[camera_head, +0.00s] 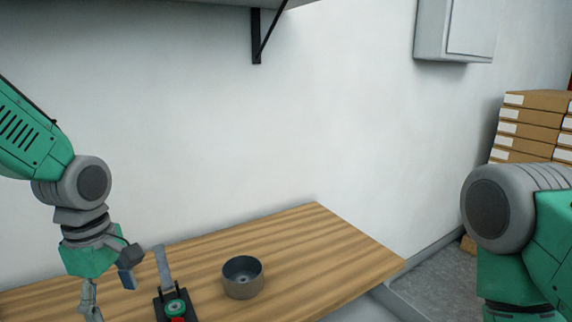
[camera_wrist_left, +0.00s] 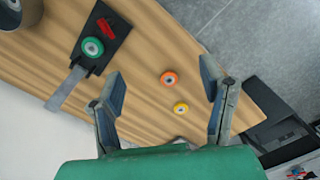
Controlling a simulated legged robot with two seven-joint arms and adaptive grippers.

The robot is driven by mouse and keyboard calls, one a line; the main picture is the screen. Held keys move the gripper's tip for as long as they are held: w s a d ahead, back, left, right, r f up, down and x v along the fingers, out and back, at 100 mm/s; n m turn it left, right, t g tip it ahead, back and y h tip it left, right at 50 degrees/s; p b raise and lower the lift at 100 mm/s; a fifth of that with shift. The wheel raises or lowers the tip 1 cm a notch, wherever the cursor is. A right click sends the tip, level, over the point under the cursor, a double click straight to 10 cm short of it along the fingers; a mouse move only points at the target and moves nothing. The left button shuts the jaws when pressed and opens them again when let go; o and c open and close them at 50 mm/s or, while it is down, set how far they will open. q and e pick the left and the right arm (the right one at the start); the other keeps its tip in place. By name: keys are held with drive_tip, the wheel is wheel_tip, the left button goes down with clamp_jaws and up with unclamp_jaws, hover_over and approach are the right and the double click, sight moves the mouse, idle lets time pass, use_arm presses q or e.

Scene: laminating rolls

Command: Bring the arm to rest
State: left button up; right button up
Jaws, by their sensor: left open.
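My left gripper (camera_head: 108,290) hangs over the left part of the wooden table, left of a black stand. In the left wrist view its two fingers (camera_wrist_left: 161,92) are spread wide with nothing between them, above the table. An orange roll (camera_wrist_left: 169,78) and a yellow roll (camera_wrist_left: 181,108) lie on the table in that view. The black stand (camera_head: 188,305) carries a green roll (camera_head: 175,307), a red part and an upright grey strip. My right arm shows at the right edge of the head view; its gripper is out of the picture.
A grey round bowl (camera_head: 243,277) stands on the wooden table (camera_head: 310,240), right of the stand. The table's right end is clear. A wall bracket (camera_head: 258,40) and a grey box (camera_head: 455,28) are higher up. Stacked cartons (camera_head: 530,125) stand at the right.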

use_arm(q)
drive_tip(key=s+d+f+m, duration=0.1)
drive_tip(key=s+f+m, duration=0.35)
drive_tip(key=f, duration=0.65)
drive_tip(key=s+f+m, duration=0.4)
drive_tip(key=s+f, duration=0.1)
drive_tip(key=f, duration=0.5)
drive_tip(key=s+a+f+m, duration=0.1)
drive_tip(key=s+f+m, duration=0.3)
drive_tip(key=s, duration=0.4)
drive_tip(key=s+a+f+m, duration=0.1)
drive_tip(key=s+f+m, duration=0.35)
drive_tip(key=s, duration=0.35)
drive_tip(key=w+d+f+b, duration=0.1)
drive_tip(key=w+f+b, duration=0.2)
drive_tip(key=f+b, duration=0.7)
drive_tip(key=shift+w+f+m+t+b, duration=0.25)
drive_tip(key=shift+w+m+t+b, duration=0.05)
drive_tip(key=shift+t+b, duration=0.1)
use_arm(e)
wheel_tip(320, 180, down, 11)
drive_tip(key=shift+w, duration=0.35)
use_arm(q)
drive_tip(key=shift+w, duration=0.1)
